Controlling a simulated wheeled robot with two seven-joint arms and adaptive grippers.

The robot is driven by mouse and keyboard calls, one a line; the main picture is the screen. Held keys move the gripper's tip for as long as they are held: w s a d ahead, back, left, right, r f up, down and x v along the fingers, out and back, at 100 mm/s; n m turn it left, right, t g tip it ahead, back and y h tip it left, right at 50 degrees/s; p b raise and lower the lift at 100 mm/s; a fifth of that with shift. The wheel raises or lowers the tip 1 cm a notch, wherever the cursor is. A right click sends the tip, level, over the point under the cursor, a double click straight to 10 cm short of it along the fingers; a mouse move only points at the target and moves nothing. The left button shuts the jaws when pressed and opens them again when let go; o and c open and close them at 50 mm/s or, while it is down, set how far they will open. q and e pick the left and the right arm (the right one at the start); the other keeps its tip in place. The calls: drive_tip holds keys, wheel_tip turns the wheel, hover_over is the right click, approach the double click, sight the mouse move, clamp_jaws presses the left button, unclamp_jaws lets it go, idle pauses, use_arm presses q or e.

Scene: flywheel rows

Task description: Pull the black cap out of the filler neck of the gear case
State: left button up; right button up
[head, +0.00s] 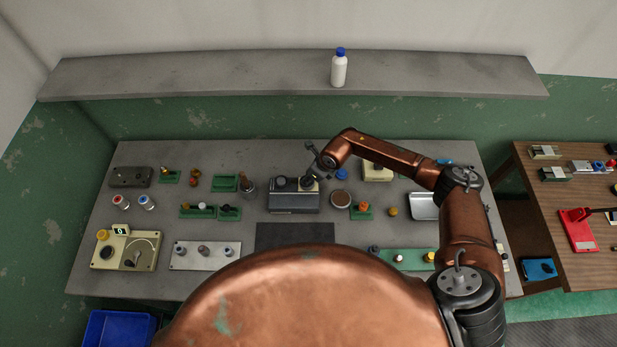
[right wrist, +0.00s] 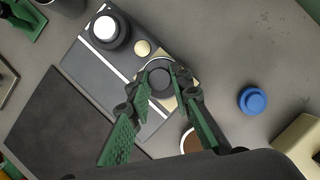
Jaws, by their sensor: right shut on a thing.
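The black cap (right wrist: 160,79) is round and sits at the filler neck on the case's pale end. My right gripper (head: 311,178) reaches the case from the right. In the right wrist view the gripper's green fingers (right wrist: 160,76) are shut on the cap, one on each side. I cannot tell whether the cap is still seated in the neck. My left gripper is not in view.
A black knob with a white top (right wrist: 107,29) stands on the case's other end. A blue cap (right wrist: 253,100) lies on the table beside the case. A dark mat (head: 294,235) lies in front. A shelf with a white bottle (head: 339,70) runs behind.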

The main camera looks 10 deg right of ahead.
clamp_jaws()
drive_tip(key=shift+r+p, duration=0.35)
drive_tip(key=shift+r, duration=0.4)
idle(0.9)
drive_tip(key=shift+r+p, duration=0.65)
drive_tip(key=shift+r, duration=0.8)
